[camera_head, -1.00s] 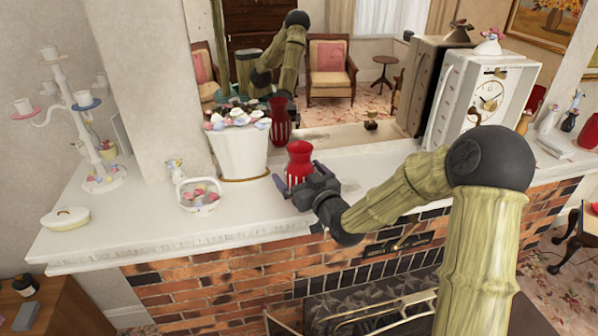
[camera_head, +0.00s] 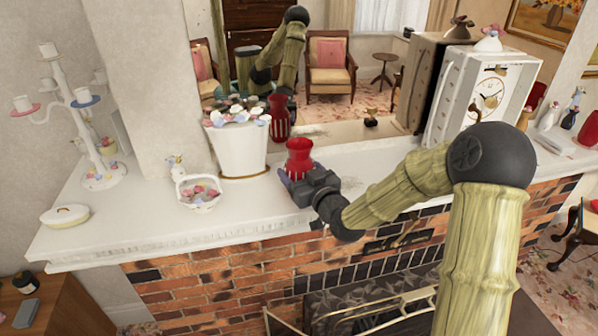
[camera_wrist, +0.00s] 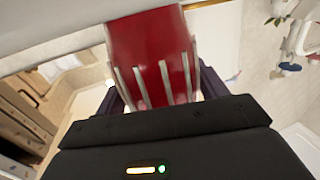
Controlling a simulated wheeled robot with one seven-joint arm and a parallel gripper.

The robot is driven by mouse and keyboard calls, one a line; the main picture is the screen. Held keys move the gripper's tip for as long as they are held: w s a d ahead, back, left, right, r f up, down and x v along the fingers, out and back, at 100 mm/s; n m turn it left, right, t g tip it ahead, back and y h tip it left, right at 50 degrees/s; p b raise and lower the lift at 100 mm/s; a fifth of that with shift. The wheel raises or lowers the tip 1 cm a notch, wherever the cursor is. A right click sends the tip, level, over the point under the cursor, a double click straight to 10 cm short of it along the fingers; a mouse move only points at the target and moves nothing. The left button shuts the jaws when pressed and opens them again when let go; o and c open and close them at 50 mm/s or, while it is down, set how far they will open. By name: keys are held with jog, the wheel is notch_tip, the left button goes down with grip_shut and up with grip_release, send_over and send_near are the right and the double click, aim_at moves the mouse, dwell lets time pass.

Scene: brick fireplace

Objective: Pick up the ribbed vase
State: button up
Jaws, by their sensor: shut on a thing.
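The ribbed vase (camera_head: 299,156) is red with pale vertical ribs on its lower part. It is upright above the white mantel shelf, in front of the mirror, just right of the white flower pot. My gripper (camera_head: 296,182) is shut on its lower part from the front. In the wrist view the vase (camera_wrist: 150,45) fills the space between my gripper's two dark fingers (camera_wrist: 158,90), its ribs pointing toward the palm. Its base is hidden by my gripper, so I cannot tell whether it touches the shelf.
A white flower pot (camera_head: 238,148) stands close left of the vase. A white clock (camera_head: 478,92) stands right. The mirror (camera_head: 365,134) is behind. The shelf front is bare.

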aim_at(300, 144)
notch_tip(300, 144, up, 10)
jog(key=b, duration=0.2)
jog(key=shift+b, duration=0.35)
dwell(0.4)
